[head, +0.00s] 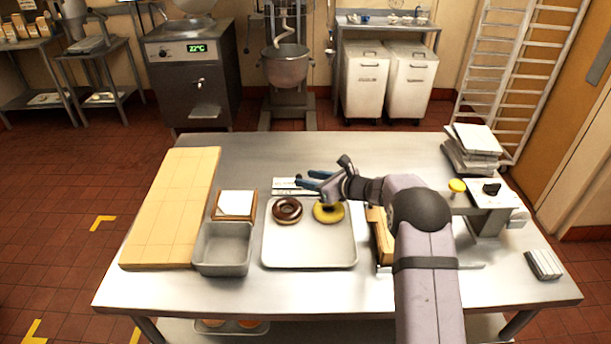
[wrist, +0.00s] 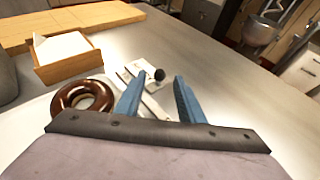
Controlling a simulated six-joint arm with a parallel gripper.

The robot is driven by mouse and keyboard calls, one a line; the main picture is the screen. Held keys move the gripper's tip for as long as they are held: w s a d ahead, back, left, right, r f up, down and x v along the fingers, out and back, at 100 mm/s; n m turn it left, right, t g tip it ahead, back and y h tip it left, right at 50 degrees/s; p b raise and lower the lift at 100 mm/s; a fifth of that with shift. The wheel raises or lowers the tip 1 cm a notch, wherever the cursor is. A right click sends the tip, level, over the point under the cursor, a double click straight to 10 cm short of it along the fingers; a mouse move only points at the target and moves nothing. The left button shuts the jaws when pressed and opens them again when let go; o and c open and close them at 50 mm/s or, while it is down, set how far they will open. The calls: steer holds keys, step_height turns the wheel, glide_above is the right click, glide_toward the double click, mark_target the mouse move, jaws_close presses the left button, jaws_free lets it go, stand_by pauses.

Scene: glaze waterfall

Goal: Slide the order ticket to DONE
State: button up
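A small white order ticket piece with dark marks (head: 286,183) lies at the back of the table, behind the tray. In the wrist view, white strips and a small plate (wrist: 150,100) lie ahead of my gripper, with a round black knob (wrist: 159,74) at their far end. I cannot read any DONE marking. My gripper (head: 304,179) reaches left over the table beside the ticket. Its two blue fingers (wrist: 158,82) stand apart, with the knob and part of the strip showing between them. I cannot tell whether the fingers touch anything.
A white tray (head: 310,256) holds a chocolate donut (head: 287,210) and a yellow donut (head: 328,212). A grey bin (head: 222,250), a wooden box of white paper (head: 234,219) and a wooden board (head: 172,210) stand left. The back left of the table is clear.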

steer(key=shift+x, duration=0.9)
jaws_close()
steer(key=shift+d+b, duration=0.35)
steer(key=shift+d, duration=1.65)
jaws_free()
steer(key=shift+a, duration=0.1)
steer(key=shift+b+v, duration=1.25)
steer(key=shift+v, duration=2.4)
